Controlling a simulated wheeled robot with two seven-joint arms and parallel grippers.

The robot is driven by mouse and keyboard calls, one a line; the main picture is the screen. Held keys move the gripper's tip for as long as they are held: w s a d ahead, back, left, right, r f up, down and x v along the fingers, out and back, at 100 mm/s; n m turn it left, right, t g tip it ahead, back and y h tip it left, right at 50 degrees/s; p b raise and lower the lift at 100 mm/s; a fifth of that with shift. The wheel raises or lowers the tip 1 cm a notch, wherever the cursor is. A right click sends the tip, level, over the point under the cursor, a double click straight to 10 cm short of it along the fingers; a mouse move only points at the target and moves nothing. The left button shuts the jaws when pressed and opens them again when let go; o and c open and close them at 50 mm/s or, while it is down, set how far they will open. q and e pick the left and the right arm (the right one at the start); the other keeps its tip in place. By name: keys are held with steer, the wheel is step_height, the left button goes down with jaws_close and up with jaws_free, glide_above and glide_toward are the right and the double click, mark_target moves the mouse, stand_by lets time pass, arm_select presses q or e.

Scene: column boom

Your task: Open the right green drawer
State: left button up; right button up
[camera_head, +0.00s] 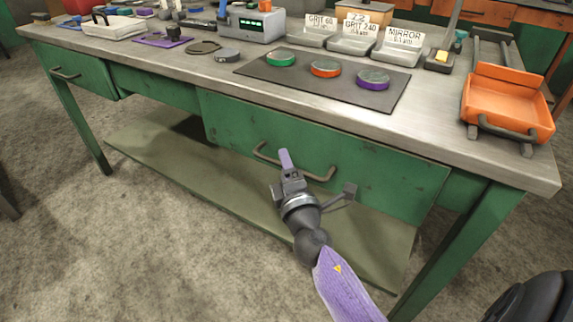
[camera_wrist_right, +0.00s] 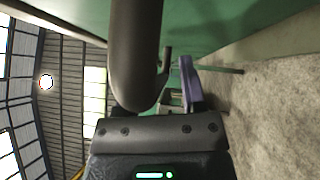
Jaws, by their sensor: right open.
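The right green drawer (camera_head: 375,172) is in the bench front in the head view and looks shut, its front flush with the frame. Its dark bar handle (camera_head: 321,177) runs across the front. My right gripper (camera_head: 286,160) is open at the middle of this handle, with a purple finger overlapping the bar. In the right wrist view the handle (camera_wrist_right: 135,50) is large and close, seen along its length, with the purple finger (camera_wrist_right: 188,82) beside it. The other finger is hidden there, and I cannot tell whether the handle is between the fingers. My left gripper is not in view.
The metal benchtop (camera_head: 440,132) overhangs the drawer. On it are a dark mat (camera_head: 310,88) with coloured discs, labelled trays (camera_head: 398,53) and an orange tray (camera_head: 505,100) at the right. A low shelf (camera_head: 225,180) is under the bench. The floor in front is clear.

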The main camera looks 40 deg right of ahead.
jaws_close()
stand_by(0.8)
stand_by(0.5)
